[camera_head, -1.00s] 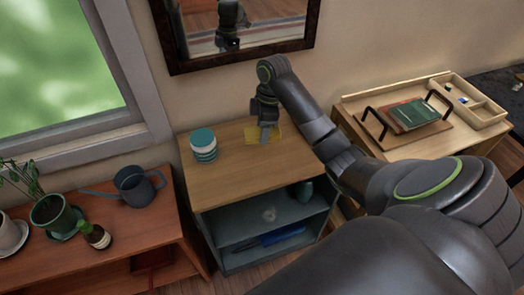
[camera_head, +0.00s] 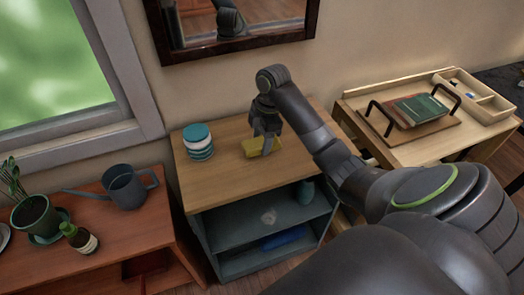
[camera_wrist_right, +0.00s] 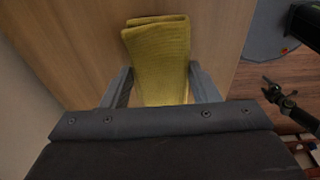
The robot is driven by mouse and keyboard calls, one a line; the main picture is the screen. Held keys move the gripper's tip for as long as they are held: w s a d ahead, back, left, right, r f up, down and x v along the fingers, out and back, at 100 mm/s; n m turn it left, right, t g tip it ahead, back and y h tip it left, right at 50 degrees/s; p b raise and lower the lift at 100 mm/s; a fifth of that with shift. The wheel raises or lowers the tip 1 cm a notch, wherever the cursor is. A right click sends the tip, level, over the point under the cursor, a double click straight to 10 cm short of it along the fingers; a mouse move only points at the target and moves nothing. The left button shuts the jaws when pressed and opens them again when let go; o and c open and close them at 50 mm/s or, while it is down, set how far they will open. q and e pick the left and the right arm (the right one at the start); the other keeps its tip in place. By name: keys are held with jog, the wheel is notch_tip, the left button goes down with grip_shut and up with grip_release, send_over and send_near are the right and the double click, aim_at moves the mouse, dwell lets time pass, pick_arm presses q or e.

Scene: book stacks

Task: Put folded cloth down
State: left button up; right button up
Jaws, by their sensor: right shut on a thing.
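The folded cloth (camera_head: 252,147) is yellow and lies between the fingers of my right gripper (camera_head: 267,146), over the wooden top of a small cabinet (camera_head: 225,178). In the right wrist view the cloth (camera_wrist_right: 160,48) sticks out beyond the fingertips, with one finger on each side of it, and the right gripper (camera_wrist_right: 163,85) is shut on it. The cloth is at or just above the cabinet top; I cannot tell whether it touches. My left gripper is not in view.
A teal and white striped jar (camera_head: 198,141) stands left of the cloth. A mirror (camera_head: 235,25) hangs on the wall behind. A watering can (camera_head: 126,187) stands on the left bench. A tray with books (camera_head: 415,110) is on the right table. The cabinet's front top is clear.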

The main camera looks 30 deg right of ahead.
jog(key=shift+f, duration=1.7)
jog(key=o, duration=1)
jog(key=shift+f, duration=0.1)
jog(key=r, duration=0.3)
jog(key=shift+d, duration=0.25)
jog(key=r+p, duration=0.2)
jog(key=r, duration=0.1)
jog(key=r+p, duration=0.3)
jog(key=d+r+p, duration=0.1)
jog(key=r+p, duration=0.1)
jog(key=r, duration=0.1)
jog(key=shift+s+d+r, duration=0.1)
jog(key=shift+s, duration=0.15)
